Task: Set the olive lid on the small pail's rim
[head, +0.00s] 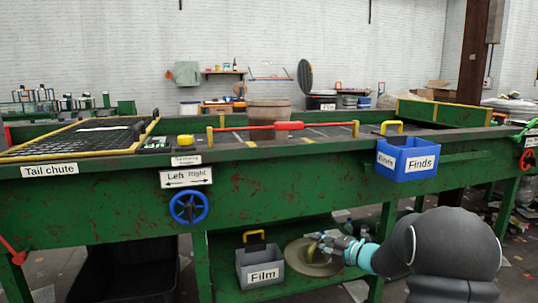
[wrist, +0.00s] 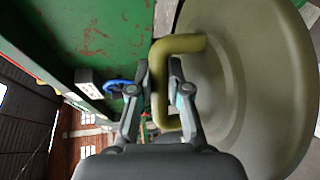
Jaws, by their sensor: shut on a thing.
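The olive lid (head: 308,265) is a round, shallow disc with a bent bar handle. My gripper (head: 336,246) is shut on that handle, low in front of the green belt frame, and the disc looks tilted. In the wrist view the lid (wrist: 255,85) fills the right side, and its handle passes between the fingers of my gripper (wrist: 160,78). I cannot pick out the small pail for certain. A brownish round tub (head: 269,113) shows beyond the near rail of the belt, partly hidden by a red bar.
A grey Film bin (head: 262,268) stands just left of the lid on the lower shelf. A blue Finds bin (head: 407,160) hangs on the near rail. A blue handwheel (head: 188,207) juts from the green frame (head: 110,208).

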